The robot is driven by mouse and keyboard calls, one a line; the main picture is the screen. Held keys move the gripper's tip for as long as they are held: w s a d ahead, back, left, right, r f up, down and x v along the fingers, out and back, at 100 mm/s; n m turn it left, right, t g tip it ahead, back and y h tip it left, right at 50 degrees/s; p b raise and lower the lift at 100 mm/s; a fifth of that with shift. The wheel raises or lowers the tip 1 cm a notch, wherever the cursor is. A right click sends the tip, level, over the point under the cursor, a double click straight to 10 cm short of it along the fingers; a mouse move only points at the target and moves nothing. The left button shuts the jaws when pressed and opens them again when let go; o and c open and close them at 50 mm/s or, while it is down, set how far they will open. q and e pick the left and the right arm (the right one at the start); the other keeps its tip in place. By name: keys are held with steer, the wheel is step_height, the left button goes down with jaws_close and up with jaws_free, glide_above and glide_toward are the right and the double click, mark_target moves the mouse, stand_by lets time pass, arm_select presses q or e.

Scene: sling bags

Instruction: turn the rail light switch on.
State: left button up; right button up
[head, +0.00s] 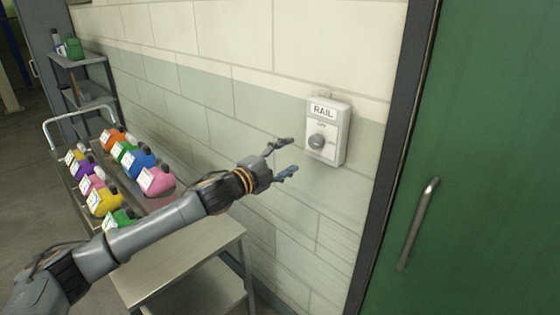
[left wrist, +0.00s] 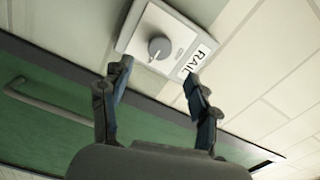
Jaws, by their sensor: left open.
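The rail light switch (head: 328,130) is a white wall box labelled RAIL with a round grey knob (head: 317,141). It is mounted on the block wall, left of the green door. My left gripper (head: 288,158) is open and empty, just left of and a little below the knob in the head view, apart from it. In the left wrist view the box (left wrist: 168,42) and its knob (left wrist: 159,48) show beyond the open fingers (left wrist: 158,92), with the knob between and past the tips. A light pointer mark shows on the knob there. My right gripper is not in view.
A green door (head: 480,160) with a metal handle (head: 418,223) is at the right. A metal table (head: 185,265) stands under my left arm.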

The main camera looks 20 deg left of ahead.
arm_select(q)
steer(key=shift+v, duration=1.3)
